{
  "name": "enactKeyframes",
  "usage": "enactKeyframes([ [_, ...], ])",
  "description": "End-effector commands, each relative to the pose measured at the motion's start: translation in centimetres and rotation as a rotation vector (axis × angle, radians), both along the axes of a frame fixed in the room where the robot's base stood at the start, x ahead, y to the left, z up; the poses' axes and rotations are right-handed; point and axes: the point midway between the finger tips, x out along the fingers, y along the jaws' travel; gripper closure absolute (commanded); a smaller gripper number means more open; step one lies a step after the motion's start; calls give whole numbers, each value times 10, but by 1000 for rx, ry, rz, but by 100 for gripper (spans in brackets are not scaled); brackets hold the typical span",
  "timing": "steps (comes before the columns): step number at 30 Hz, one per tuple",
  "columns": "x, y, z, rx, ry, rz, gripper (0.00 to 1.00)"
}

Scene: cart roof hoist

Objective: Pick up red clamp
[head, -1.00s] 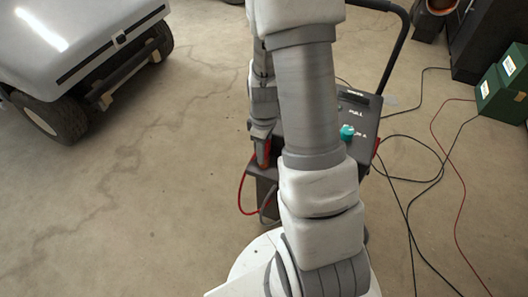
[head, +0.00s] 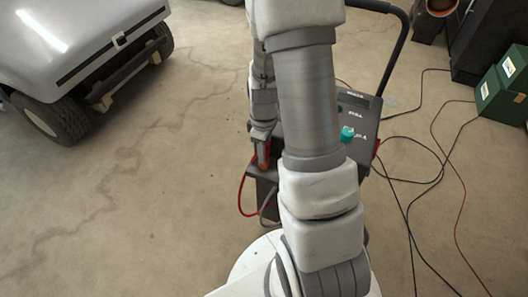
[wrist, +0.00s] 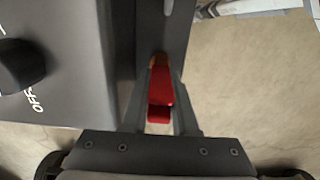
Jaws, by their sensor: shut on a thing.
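The red clamp (wrist: 160,88) is between the two fingers of my gripper (wrist: 160,100) in the wrist view. My gripper is shut on it. In the head view a small part of the red clamp (head: 263,153) shows at my gripper (head: 262,140), beside the left side of the dark charger cart. A red cable (head: 241,192) loops down below the clamp. My arm hides much of the cart and part of the gripper.
Black and red cables lie on the floor at right. A green box (head: 503,88) stands far right. A white golf cart (head: 75,40) is at upper left. Floor between is clear.

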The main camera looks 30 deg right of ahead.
Motion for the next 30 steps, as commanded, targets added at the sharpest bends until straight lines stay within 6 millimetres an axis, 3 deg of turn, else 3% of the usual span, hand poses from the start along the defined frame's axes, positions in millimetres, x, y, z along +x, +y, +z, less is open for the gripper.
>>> enactKeyframes([
  [30, 1, 0, 7, 0, -1, 0, 100],
])
